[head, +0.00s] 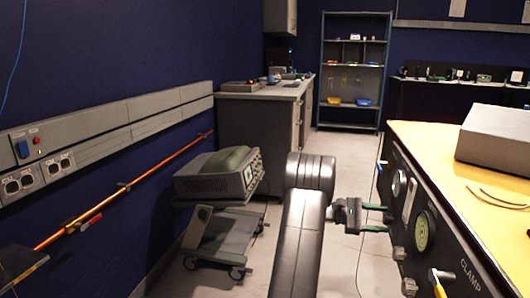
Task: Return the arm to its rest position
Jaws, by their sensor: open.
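My arm reaches up from the bottom middle of the head view, with its black links over the floor. My gripper (376,217) points right, towards the dark front panel of the yellow-topped bench. Its two green-tipped fingers are apart, with nothing seen between them. The fingertips appear close to the panel's dials and knobs; I cannot tell whether they touch anything.
The yellow-topped bench (440,146) on the right carries a grey box (497,136). A wheeled cart (222,238) with an oscilloscope-like instrument (217,174) stands left of my arm. A cabinet (258,132) and a shelf rack (354,75) stand behind. Floor (345,158) shows between them.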

